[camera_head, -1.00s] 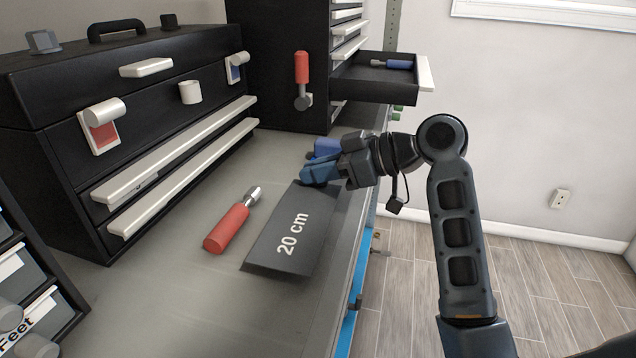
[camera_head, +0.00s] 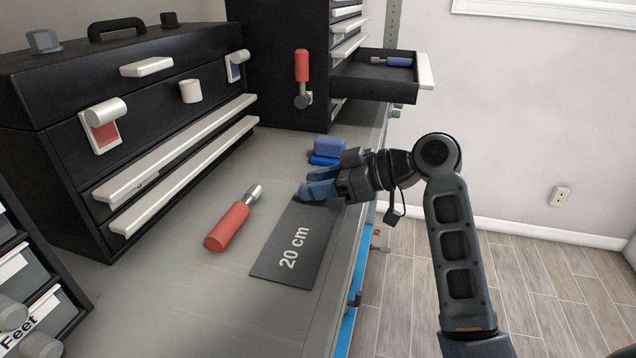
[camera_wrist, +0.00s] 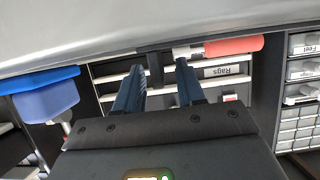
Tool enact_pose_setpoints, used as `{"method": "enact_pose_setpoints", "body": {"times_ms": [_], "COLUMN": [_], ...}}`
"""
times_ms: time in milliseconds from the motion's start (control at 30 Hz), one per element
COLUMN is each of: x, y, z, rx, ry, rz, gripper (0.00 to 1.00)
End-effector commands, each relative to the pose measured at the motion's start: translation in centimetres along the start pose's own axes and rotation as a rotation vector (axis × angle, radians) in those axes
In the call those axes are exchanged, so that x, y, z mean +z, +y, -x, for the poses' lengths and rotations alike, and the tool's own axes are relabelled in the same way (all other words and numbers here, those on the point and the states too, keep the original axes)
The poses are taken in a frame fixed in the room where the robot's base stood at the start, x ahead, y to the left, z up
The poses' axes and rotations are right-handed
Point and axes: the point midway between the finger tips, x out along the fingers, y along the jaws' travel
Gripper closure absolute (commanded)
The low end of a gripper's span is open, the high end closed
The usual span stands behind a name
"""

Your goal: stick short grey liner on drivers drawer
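The dark grey liner (camera_head: 285,262), marked "20 cm", lies flat on the workbench. My gripper (camera_head: 306,188) is at the liner's far end, its fingers spread with a gap between them. In the wrist view, the two fingers (camera_wrist: 158,82) are also apart, and I cannot make out the liner. An open drawer (camera_head: 375,88) sticks out of the black cabinet at the back. A blue-handled driver (camera_head: 398,62) lies inside it. Whether the fingertips touch the liner is not clear.
A red-handled screwdriver (camera_head: 228,226) lies just left of the liner. A blue object (camera_head: 329,147) stands behind my gripper. A black toolbox (camera_head: 60,190) fills the left side. The bench's right edge runs close beside the liner.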

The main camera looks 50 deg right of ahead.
Motion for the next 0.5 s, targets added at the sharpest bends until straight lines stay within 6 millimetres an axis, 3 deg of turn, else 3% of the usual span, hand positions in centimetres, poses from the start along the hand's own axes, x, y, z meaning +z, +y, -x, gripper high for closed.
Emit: {"method": "enact_pose_setpoints", "body": {"times_ms": [100, 500], "x": [0.6, 0.1], "y": [0.0, 0.7], "z": [-0.2, 6.3], "rx": [0.001, 0.003], "ry": [0.0, 0.002], "rz": [-0.001, 0.001], "gripper": [0.61, 0.61]}}
